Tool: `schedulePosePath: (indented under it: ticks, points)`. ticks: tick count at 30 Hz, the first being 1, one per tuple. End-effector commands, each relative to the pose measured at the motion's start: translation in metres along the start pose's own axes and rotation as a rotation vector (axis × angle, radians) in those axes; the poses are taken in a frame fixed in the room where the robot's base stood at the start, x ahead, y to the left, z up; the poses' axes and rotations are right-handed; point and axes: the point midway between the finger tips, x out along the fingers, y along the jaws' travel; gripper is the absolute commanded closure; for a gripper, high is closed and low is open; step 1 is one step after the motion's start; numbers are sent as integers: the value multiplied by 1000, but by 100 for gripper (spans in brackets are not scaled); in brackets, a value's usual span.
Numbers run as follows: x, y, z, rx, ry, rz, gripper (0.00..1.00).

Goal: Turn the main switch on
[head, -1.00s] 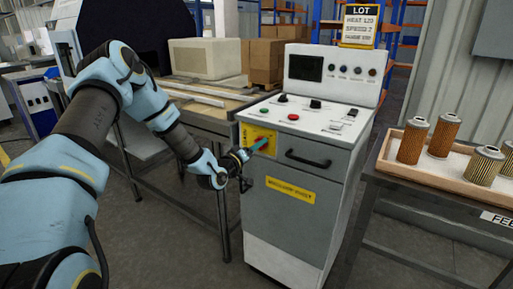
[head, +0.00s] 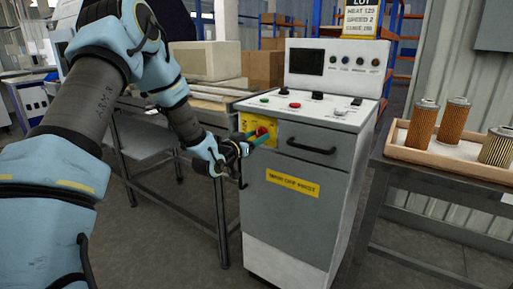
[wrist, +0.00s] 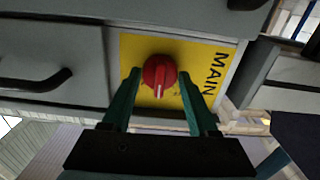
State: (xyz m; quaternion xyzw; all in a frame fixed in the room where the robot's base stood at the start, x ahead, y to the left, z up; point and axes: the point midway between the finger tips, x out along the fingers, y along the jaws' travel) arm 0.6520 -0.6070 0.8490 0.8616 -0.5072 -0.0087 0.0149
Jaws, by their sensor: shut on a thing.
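The main switch is a red round knob (wrist: 159,75) on a yellow plate (wrist: 205,52) marked "MAIN", seen sideways in the wrist view. Its white pointer line faces the bottom of that picture. In the head view the knob (head: 263,131) sits at the upper left of the grey cabinet's front (head: 285,215), partly behind my gripper. My gripper (wrist: 159,76) has its green fingers on either side of the knob and is shut on it. In the head view my gripper (head: 260,137) reaches the plate from the left.
A black drawer handle (head: 311,148) is right of the switch. Buttons and black knobs are on the cabinet's top panel. A bench (head: 190,105) stands left. A tray (head: 440,160) of filter cartridges is on a table at the right.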

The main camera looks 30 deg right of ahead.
Motion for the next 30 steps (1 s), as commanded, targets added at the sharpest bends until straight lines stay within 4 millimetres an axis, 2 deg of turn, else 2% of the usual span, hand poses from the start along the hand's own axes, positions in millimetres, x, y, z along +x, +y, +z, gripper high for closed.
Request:
schedulePosePath:
  ticks: [1,18,30]
  points:
    - [0,0,6,46,2,1,96]
    - [0,0,5,567,3,0,96]
    - [0,0,3,785,0,0,96]
